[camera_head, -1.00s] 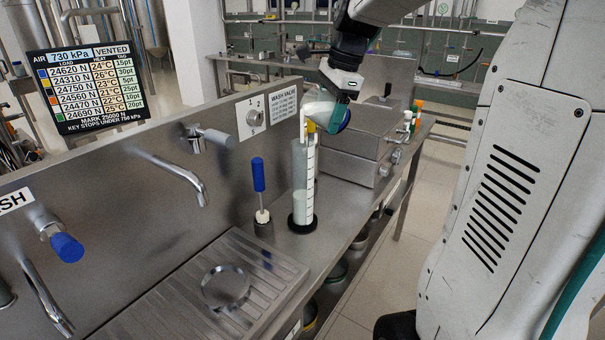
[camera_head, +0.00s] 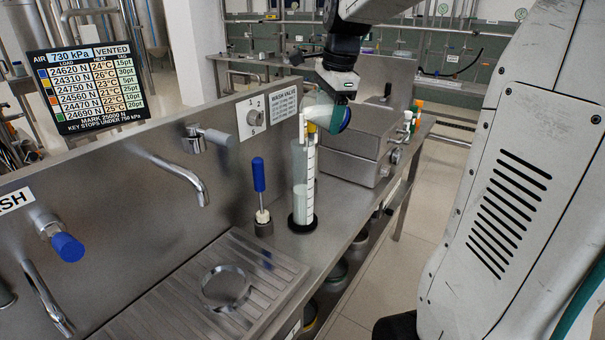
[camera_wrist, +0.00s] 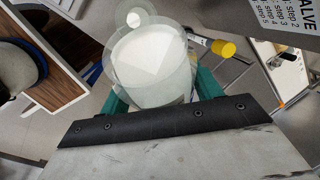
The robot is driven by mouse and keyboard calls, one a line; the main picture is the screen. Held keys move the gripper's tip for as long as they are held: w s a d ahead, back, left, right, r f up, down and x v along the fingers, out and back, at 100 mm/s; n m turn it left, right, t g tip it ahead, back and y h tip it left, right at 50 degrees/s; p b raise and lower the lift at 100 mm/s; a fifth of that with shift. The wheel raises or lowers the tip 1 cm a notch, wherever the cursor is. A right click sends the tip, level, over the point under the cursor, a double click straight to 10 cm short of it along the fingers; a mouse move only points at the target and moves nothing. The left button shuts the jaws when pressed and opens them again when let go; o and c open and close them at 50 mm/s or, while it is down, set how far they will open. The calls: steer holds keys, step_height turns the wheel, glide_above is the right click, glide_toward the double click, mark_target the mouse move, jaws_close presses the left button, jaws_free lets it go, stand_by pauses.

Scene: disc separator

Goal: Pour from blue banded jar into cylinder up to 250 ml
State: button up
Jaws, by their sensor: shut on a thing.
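The tall clear measuring cylinder (camera_head: 302,165) stands upright on a black base on the steel bench. White liquid (camera_head: 300,203) fills its lower part; the scale marks are too small to read. My gripper (camera_head: 338,98) is shut on the jar (camera_head: 319,100), tilted with its mouth at the cylinder's top. A blue end shows on the jar's right side. In the wrist view the clear jar (camera_wrist: 150,68) sits between my green fingers with whitish liquid inside, and the cylinder's round mouth (camera_wrist: 134,15) lies just beyond its rim. I cannot tell whether a stream is falling.
A blue-handled brush (camera_head: 259,178) stands in a holder left of the cylinder. A steel box (camera_head: 358,150) is behind it at right. A ridged drainboard (camera_head: 265,262) with a round recess lies in front. Taps (camera_head: 180,175) project from the left backsplash.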

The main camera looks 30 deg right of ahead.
mark_target(315, 116)
steer(key=shift+d+f+h, duration=0.1)
steer(key=shift+f+h, duration=0.1)
steer(key=shift+h, duration=1)
stand_by(2.2)
steer(key=shift+r+y, duration=0.2)
steer(key=shift+y, duration=1)
steer(key=shift+r+y, duration=0.1)
steer(key=shift+y, duration=0.4)
steer(key=shift+a+y, duration=0.2)
steer(key=shift+y, duration=0.2)
steer(key=y, duration=0.2)
steer(key=a+y, duration=0.1)
steer(key=y, duration=0.1)
steer(key=t+y, duration=0.1)
steer(key=shift+w+a+f+m+y, duration=0.15)
steer(key=shift+a+f+m+y, duration=0.15)
steer(key=shift+a+m+y, duration=0.1)
steer(key=y, duration=0.1)
steer(key=a+y, duration=0.1)
steer(key=y, duration=0.1)
steer(key=shift+w+t, duration=0.1)
steer(key=shift+t, duration=0.3)
steer(key=shift+a, duration=0.1)
steer(key=shift+r, duration=0.15)
